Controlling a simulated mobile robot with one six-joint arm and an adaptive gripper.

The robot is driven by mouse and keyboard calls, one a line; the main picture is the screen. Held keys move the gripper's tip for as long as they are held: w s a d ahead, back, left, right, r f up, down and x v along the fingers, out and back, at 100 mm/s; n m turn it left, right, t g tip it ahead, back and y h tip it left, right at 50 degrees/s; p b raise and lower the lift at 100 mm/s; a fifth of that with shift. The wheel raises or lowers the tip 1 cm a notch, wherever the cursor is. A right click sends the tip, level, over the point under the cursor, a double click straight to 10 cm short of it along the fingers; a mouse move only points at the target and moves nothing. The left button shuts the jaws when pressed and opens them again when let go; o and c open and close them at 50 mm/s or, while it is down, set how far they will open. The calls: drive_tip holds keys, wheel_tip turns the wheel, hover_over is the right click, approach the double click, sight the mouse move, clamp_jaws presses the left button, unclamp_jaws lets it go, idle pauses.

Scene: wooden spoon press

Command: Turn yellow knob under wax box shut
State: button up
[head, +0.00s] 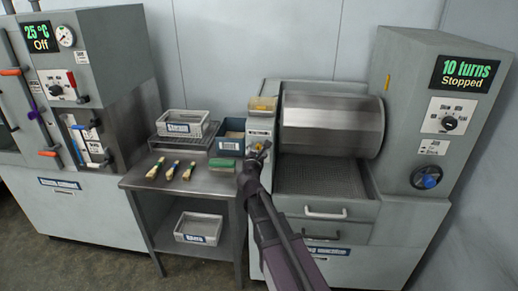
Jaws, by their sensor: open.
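The wax box (263,103) is a small box with yellowish contents, fixed at the upper left of the grey drum machine, with a pale label panel below it. A small yellow patch, likely the yellow knob (258,147), shows just under that panel. My gripper (261,150) is right at this patch, reaching up from the lower front, and its fingers are open. The fingers cover much of the knob. I cannot tell whether they touch it or which way the knob points.
A steel drum (332,124) lies right of the wax box, above a mesh tray (320,178) and drawer handles. A blue bin (230,135), a green block (225,167) and several brushes (172,169) are on the steel table (203,186) at left. A display (466,73) reads "10 turns Stopped".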

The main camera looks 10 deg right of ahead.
drive_tip(key=shift+w+d, duration=0.1)
drive_tip(key=shift+w, duration=0.25)
clamp_jaws()
drive_tip(key=shift+d, duration=0.1)
